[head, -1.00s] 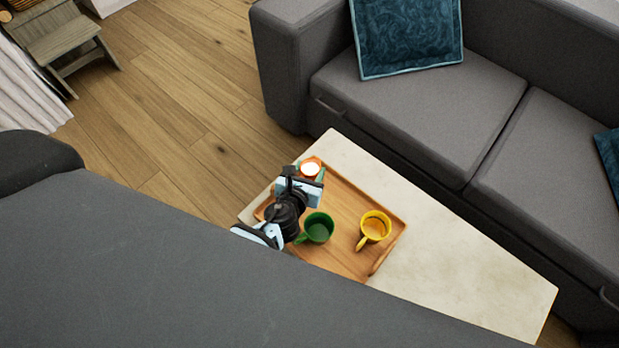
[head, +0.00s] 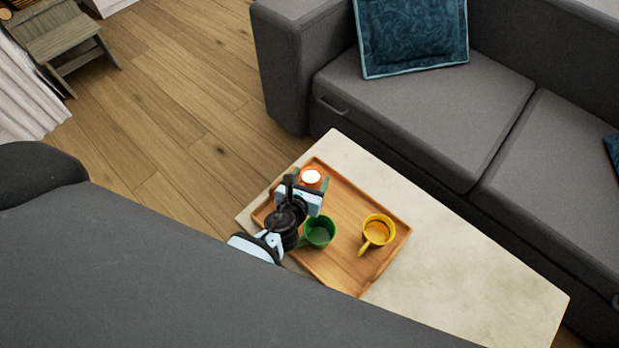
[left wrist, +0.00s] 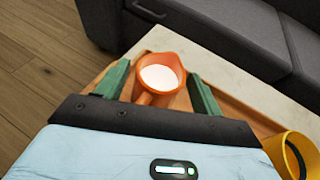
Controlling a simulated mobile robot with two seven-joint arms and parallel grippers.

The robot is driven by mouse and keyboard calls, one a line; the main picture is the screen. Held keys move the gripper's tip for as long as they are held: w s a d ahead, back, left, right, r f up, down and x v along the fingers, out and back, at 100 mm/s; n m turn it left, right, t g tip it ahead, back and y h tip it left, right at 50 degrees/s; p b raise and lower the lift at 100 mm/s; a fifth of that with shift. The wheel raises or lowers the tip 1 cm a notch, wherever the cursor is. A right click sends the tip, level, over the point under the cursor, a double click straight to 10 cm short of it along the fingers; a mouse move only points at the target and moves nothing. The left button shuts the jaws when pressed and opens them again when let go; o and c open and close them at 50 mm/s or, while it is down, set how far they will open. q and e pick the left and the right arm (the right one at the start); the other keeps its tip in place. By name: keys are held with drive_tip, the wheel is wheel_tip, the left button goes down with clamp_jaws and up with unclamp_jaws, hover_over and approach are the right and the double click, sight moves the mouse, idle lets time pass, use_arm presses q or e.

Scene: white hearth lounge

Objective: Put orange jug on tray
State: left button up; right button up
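The orange jug (head: 311,184), with white contents, is at the far left corner of the wooden tray (head: 350,190) in the head view. My left gripper (head: 311,180) has its green fingers on either side of the jug, close against it. In the left wrist view the jug (left wrist: 160,78) stands between the two fingertips (left wrist: 158,76), upright, with its handle towards my gripper. The jug is over the tray; I cannot tell whether its base touches it, as the base is hidden. My right gripper is not in view.
A green mug (head: 319,233) and a yellow mug (head: 378,231) stand on the tray, the green one close to my left gripper. The pale table (head: 470,260) is bare to the right. A grey sofa (head: 425,115) stands behind it, and another grey seat back (head: 130,270) fills the foreground.

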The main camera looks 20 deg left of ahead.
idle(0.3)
use_arm(q)
drive_tip(key=shift+r, duration=0.25)
drive_tip(key=p+v, duration=0.3)
drive_tip(key=v, duration=0.9)
drive_tip(key=shift+a+f+p, duration=0.1)
drive_tip(key=shift+f+p, duration=0.05)
drive_tip(key=shift+p, duration=0.15)
